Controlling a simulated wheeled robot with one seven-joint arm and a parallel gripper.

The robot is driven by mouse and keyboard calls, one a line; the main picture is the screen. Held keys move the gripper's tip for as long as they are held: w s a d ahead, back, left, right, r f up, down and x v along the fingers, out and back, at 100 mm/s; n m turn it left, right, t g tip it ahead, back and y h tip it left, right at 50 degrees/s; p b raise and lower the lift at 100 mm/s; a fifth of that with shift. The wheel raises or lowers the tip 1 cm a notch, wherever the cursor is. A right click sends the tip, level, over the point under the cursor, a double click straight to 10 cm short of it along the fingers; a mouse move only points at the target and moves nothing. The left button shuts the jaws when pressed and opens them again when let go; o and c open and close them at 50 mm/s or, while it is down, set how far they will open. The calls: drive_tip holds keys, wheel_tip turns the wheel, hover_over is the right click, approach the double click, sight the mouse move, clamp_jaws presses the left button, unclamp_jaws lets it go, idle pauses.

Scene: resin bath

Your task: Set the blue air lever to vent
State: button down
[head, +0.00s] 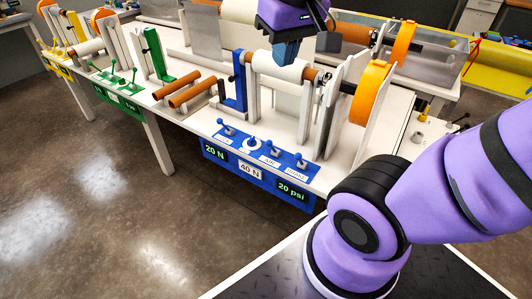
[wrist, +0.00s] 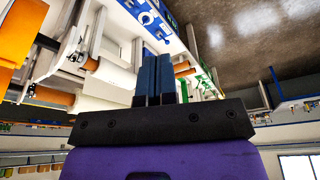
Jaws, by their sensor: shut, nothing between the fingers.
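The blue control panel (head: 262,150) sits at the front edge of the white bench, with several small blue levers and a round dial on it. The blue air lever (head: 273,150) stands behind the label that seems to read AIR; its exact setting is too small to tell. The panel also shows at the top of the wrist view (wrist: 150,17), partly cut off. My gripper (head: 284,58) is above and behind the panel, near the white roll, apart from the levers. Its two blue fingers (wrist: 154,78) are together and empty in the wrist view.
A white roll (head: 278,67), a blue upright bracket (head: 237,88) and an orange wheel (head: 371,92) stand behind the panel. Brown rolls (head: 192,90) lie to its left. Displays on the panel's front read 20 N, 40 N and 20 psi. Floor in front is clear.

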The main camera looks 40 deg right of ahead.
sight(272, 147)
drive_tip(key=w+a+f+m+g+h, duration=0.15)
drive_tip(key=w+f+g+h, duration=0.25)
drive_tip(key=w+f, duration=0.6)
drive_tip(key=w+f+m+g+h, duration=0.2)
drive_tip(key=w+f+g+h, duration=0.25)
drive_tip(key=w+f, duration=0.65)
wheel_tip(272, 147, down, 34)
drive_tip(key=d+n+t+h, duration=0.1)
drive_tip(key=n+t+h, duration=0.3)
drive_tip(key=t+h, duration=0.4)
drive_tip(key=h, duration=0.6)
drive_tip(key=shift+s+d+r+h, duration=0.15)
drive_tip(key=shift+d+r+h, duration=0.1)
drive_tip(key=shift+d+h, duration=0.15)
drive_tip(key=shift+n+t, duration=0.25)
drive_tip(key=x, duration=1.4)
drive_tip(key=shift+r, duration=0.15)
